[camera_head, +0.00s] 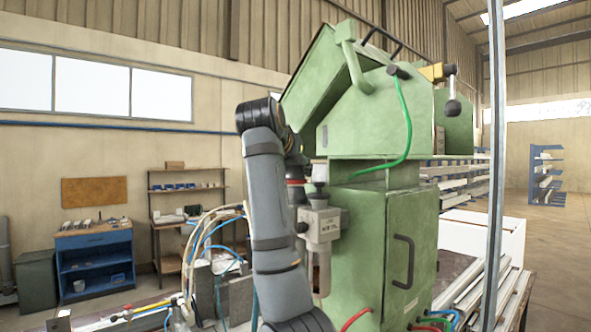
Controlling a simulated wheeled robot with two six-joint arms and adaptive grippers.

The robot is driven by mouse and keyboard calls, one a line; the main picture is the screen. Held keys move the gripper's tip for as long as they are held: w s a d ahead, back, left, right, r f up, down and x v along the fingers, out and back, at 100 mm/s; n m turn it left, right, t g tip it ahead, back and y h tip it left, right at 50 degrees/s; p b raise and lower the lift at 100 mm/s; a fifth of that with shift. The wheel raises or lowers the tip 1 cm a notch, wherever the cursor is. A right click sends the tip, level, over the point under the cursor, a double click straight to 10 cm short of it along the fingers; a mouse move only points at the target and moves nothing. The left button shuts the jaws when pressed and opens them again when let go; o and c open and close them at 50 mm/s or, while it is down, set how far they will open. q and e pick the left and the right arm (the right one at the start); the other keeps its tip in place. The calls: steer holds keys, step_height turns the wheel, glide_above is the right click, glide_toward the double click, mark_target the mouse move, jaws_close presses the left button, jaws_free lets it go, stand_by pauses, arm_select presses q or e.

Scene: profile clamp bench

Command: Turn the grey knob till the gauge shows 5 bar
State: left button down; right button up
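A pale grey air regulator unit (320,224) is mounted on the left side of the green machine, with a clear bowl below it. A dark grey knob (318,190) stands upright on top of it. A small dark round part at the unit's left side may be the gauge; no dial or reading can be seen. My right gripper (298,196) is mostly hidden behind my grey arm, close to the left of the knob. I cannot tell whether it touches the knob or how its fingers stand. My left gripper is not in view.
The green machine (385,235) fills the middle, with a black door handle and a green hose. Hoses and cables (205,240) crowd the left of my arm. A metal post (494,165) stands at the right, near aluminium profiles (470,285). A blue workbench (95,262) is far left.

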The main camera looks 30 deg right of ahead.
steer(key=c, duration=0.5)
steer(key=n+t+y+b, duration=0.2)
steer(key=n+y+b, duration=0.1)
steer(key=shift+f+t, duration=0.2)
steer(key=shift+t, duration=0.1)
steer(key=n+t+y+b, duration=0.1)
steer(key=n+y+b, duration=0.1)
steer(key=n+y, duration=0.1)
steer(key=shift+r, duration=0.1)
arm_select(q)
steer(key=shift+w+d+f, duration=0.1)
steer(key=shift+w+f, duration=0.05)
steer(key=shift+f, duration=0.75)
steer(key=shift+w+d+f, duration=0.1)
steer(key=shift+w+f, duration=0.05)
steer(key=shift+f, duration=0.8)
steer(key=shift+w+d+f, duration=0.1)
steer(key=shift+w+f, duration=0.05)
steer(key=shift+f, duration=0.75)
arm_select(e)
steer(key=shift+n+t+y, duration=0.4)
steer(key=shift+n+y, duration=0.5)
arm_select(q)
steer(key=shift+b, duration=0.3)
arm_select(e)
steer(key=shift+r, duration=0.1)
